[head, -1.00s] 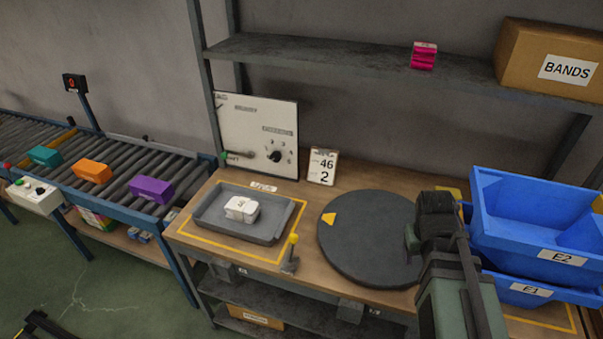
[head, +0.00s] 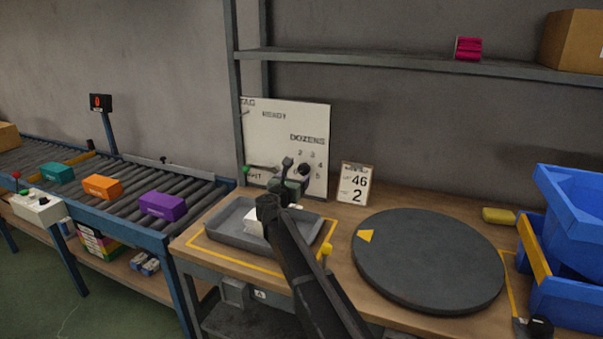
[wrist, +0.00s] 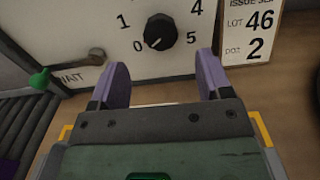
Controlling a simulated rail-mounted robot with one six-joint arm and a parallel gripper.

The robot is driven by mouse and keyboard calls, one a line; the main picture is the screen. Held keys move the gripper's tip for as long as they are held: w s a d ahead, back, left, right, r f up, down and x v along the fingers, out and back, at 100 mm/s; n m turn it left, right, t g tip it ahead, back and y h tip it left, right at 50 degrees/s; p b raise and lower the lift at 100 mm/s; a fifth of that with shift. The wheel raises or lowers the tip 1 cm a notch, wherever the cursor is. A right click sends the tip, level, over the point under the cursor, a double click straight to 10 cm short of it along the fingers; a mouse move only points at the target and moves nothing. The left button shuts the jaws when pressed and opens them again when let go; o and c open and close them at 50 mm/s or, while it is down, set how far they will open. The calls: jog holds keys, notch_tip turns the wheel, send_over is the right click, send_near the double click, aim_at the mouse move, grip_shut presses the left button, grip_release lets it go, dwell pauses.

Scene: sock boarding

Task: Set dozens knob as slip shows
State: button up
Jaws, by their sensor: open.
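The dozens knob (wrist: 161,31) is black and round on a white panel (head: 285,130), inside a ring of numbers. In the wrist view its pale mark points to the lower left, toward 0. The slip (head: 354,184) stands right of the panel and reads lot 46, doz 2; it also shows in the wrist view (wrist: 250,35). My gripper (wrist: 160,74) is open and empty, its two purple fingers below the knob in that view and apart from it. In the head view my gripper (head: 290,184) is in front of the panel and partly covers the knob area.
A lever with a green end (wrist: 40,78) is on the panel left of the knob, by a WAIT label. A grey tray (head: 225,233) lies below my arm. A dark turntable (head: 430,260) and blue bins (head: 570,250) are to the right. A conveyor (head: 110,180) carries coloured boxes.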

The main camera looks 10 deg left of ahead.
aim_at(302, 171)
jog(key=x, duration=0.7)
jog(key=shift+w+d+f, duration=0.1)
jog(key=shift+w+d, duration=0.1)
jog(key=shift+w, duration=0.2)
jog(key=c, duration=0.9)
